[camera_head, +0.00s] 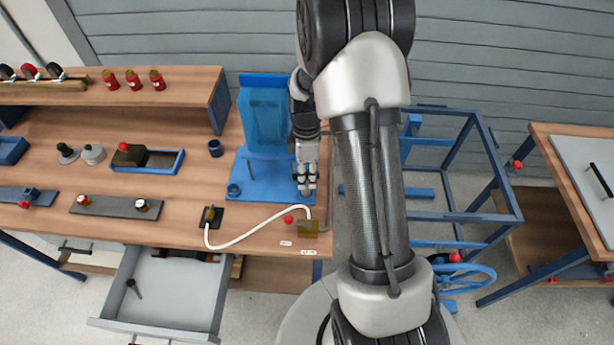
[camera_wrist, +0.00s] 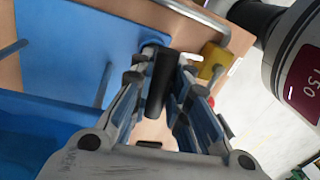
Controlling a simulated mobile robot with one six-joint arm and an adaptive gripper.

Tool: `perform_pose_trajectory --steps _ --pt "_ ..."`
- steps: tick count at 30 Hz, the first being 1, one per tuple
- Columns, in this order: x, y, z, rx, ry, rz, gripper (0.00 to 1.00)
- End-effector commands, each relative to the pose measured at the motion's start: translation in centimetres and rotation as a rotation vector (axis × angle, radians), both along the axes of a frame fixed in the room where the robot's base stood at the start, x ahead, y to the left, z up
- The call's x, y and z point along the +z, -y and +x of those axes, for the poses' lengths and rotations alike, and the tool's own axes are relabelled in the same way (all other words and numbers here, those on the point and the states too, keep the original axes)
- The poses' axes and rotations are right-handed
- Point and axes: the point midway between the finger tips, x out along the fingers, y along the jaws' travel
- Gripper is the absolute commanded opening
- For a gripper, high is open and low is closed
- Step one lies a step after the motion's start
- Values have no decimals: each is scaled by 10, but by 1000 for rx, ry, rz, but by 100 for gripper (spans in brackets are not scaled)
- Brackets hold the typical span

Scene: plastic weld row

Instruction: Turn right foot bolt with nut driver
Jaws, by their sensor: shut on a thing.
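My gripper (camera_head: 306,186) is over the right front corner of the blue base plate (camera_head: 262,185) in the head view. In the wrist view my gripper (camera_wrist: 162,68) is shut on a black cylindrical handle (camera_wrist: 160,88), which looks like the nut driver. The handle points at the corner of the blue plate (camera_wrist: 85,38), where a rounded blue edge (camera_wrist: 152,44) shows just beyond it. The right foot bolt and the driver's tip are hidden, so I cannot tell whether they touch. A blue round foot (camera_head: 234,190) stands at the plate's left front corner.
A blue upright panel (camera_head: 264,115) rises behind the plate. A thin rod (camera_head: 250,169) stands on the plate. A white hose (camera_head: 245,236) runs along the bench front to a yellow-brown block (camera_head: 308,228). An open drawer (camera_head: 165,290) juts out below left.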

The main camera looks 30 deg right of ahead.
Motion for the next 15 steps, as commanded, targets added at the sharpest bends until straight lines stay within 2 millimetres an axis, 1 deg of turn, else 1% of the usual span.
perform_pose_trajectory --steps 1,15 --pt "5 0 0 0 0 0 0" --pt "28 0 0 -1 -1 -1 0"
